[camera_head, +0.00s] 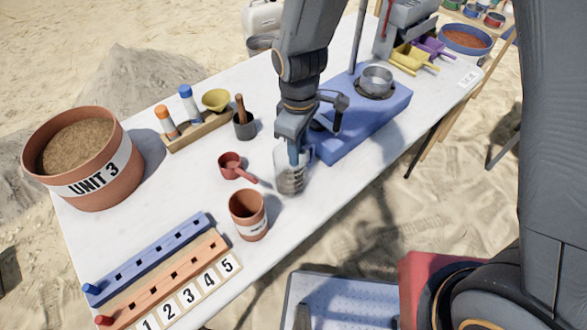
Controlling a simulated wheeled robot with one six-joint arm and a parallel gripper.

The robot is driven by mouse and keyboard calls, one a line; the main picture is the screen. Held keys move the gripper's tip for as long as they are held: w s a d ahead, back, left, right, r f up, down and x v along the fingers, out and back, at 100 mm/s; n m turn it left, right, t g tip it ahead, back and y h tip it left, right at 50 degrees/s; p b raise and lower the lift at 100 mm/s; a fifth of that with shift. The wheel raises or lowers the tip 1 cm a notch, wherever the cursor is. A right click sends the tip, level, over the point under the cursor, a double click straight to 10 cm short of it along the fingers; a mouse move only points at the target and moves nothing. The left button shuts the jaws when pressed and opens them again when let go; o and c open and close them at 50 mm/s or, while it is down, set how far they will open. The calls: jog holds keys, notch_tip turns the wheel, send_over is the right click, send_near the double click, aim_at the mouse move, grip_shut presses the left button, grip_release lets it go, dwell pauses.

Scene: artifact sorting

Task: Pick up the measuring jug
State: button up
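The measuring jug (291,181) is a clear vessel with dark markings. It appears upright on the white table, near the front edge and left of the blue stand. My gripper (293,155) points down right at the jug's top, and its fingers overlap the rim in the picture. I cannot tell whether the fingers are open or shut, or whether they touch the jug. My gripper and wrist hide part of the rim.
A red scoop (232,167) and a terracotta cup (248,214) stand close left of the jug. A dark mortar with pestle (243,125) is behind. The blue stand (365,125) is close on the right. The table's front edge is near.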

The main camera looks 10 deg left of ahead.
jog(key=shift+f, duration=0.15)
grip_shut()
dwell(0.4)
